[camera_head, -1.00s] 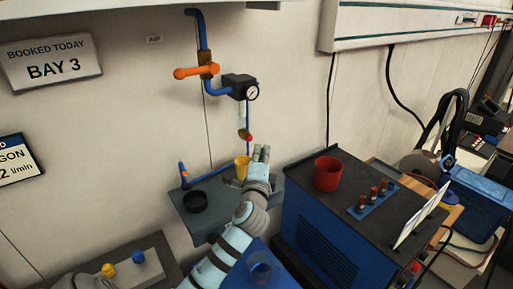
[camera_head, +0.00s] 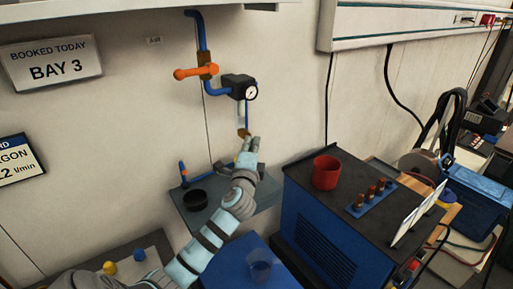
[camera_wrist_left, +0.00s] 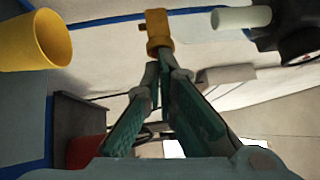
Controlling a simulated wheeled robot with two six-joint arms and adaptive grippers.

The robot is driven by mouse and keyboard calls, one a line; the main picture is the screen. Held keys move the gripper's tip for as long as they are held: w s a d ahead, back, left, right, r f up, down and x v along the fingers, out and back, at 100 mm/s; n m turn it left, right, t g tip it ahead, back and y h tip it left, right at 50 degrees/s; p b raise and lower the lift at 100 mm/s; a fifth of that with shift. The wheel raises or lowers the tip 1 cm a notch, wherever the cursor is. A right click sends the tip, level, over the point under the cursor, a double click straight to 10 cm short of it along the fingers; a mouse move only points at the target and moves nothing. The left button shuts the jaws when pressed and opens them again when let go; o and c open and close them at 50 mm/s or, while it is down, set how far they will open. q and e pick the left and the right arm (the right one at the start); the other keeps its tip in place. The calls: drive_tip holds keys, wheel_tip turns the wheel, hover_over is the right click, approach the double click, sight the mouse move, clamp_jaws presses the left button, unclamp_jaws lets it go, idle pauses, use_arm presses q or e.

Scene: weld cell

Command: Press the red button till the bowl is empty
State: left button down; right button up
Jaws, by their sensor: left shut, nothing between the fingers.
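The pale, translucent bowl (camera_head: 241,113) hangs under the black gauge body (camera_head: 237,81) on the wall pipe; it also shows in the left wrist view (camera_wrist_left: 240,18). I cannot make out any liquid in it. Below it is a brass fitting (camera_head: 242,133), seen in the left wrist view (camera_wrist_left: 158,30) just beyond my fingertips. My right gripper is not in view.
A grey wall shelf (camera_head: 208,222) holds a black dish (camera_head: 195,199). To the right, a blue machine (camera_head: 318,235) carries a red mug (camera_head: 326,172) and several brown-topped pieces on a blue strip. An orange handle (camera_head: 190,73) sticks out from the pipe above.

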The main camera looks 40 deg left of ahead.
use_arm(q)
drive_tip(key=w+d+v, duration=0.1)
drive_tip(key=d+v, duration=0.1)
drive_tip(key=v, duration=1.1)
drive_tip(key=shift+w, duration=0.25)
drive_tip(key=shift+d, duration=0.1)
idle(0.9)
